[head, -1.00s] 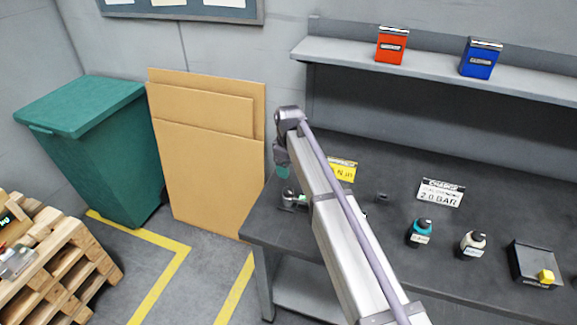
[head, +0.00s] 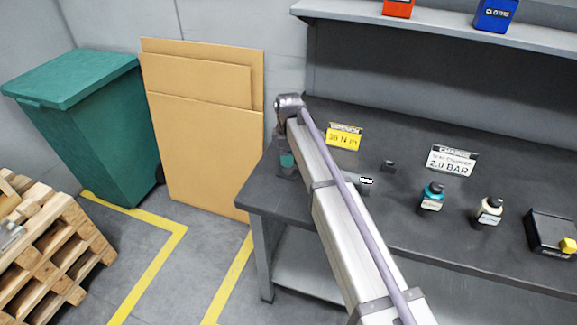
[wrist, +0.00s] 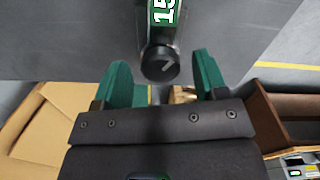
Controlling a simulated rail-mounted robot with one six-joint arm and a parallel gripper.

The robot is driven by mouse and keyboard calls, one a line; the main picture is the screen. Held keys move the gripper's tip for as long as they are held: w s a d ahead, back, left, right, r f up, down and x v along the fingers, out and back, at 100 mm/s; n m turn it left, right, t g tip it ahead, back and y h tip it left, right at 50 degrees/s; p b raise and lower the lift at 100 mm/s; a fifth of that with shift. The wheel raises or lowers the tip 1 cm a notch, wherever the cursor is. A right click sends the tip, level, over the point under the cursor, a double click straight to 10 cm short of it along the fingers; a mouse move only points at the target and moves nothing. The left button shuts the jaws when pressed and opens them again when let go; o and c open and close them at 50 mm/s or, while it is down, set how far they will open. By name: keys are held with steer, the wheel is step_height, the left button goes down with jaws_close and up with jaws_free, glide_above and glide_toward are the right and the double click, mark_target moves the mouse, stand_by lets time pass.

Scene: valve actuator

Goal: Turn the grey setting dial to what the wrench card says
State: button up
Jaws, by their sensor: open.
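The yellow wrench card (head: 344,137) stands on the bench and appears to read 35 N m. In the wrist view the dark grey dial (wrist: 160,63) is a round knob with a pale pointer mark, at the end of a grey body with a green label (wrist: 163,11) reading 15. My gripper (wrist: 163,80) is open, its green fingers on either side of the dial with gaps between. In the head view my gripper (head: 287,160) is low over the bench's left end; the dial is hidden there. A grey part with a small label (head: 366,181) shows beside my arm.
A white 2.0 BAR card (head: 451,161), a teal-capped bottle (head: 432,197), a white-capped bottle (head: 489,211) and a black box with a yellow knob (head: 549,236) stand on the bench to the right. A shelf (head: 430,29) runs above. Cardboard and a green bin stand left.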

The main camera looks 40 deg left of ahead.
steer(key=shift+f, duration=0.1)
steer(key=c, duration=0.9)
steer(key=m, duration=0.4)
steer(key=shift+m, duration=0.4)
steer(key=shift+c, duration=0.2)
steer(key=o, duration=0.9)
steer(key=shift+o, duration=0.2)
step_height(320, 180, up, 11)
steer(key=p, duration=1.1)
